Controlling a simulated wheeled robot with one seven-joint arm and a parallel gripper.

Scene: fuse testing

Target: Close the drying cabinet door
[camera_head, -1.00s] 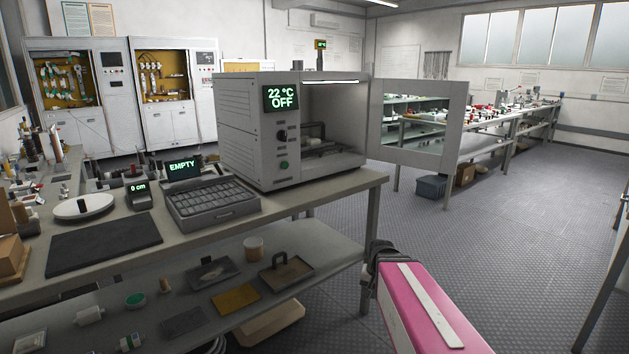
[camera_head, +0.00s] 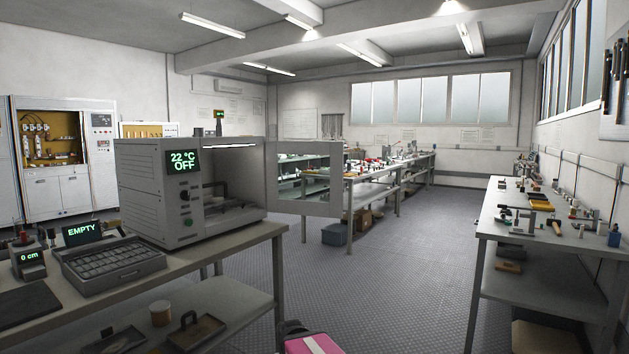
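The drying cabinet (camera_head: 143,190) is a grey box on the left bench, with a green display reading "22 °C OFF". Its front opening is uncovered and lit inside; a dark rack or tray shows within. The cabinet door (camera_head: 305,208), a grey frame around a window, stands wide open. It extends to the right from the right edge of the cabinet. My gripper is not recognisable in view. Only a pink part of my arm with a white stripe and a dark end shows at the bottom edge, well below and apart from the door.
The left bench (camera_head: 262,236) also holds a grey tray (camera_head: 115,262) under an "EMPTY" display. A lower shelf carries small trays. Another long bench stands behind the door, and a bench (camera_head: 500,215) with tools stands right. The floor (camera_head: 375,275) between the benches is clear.

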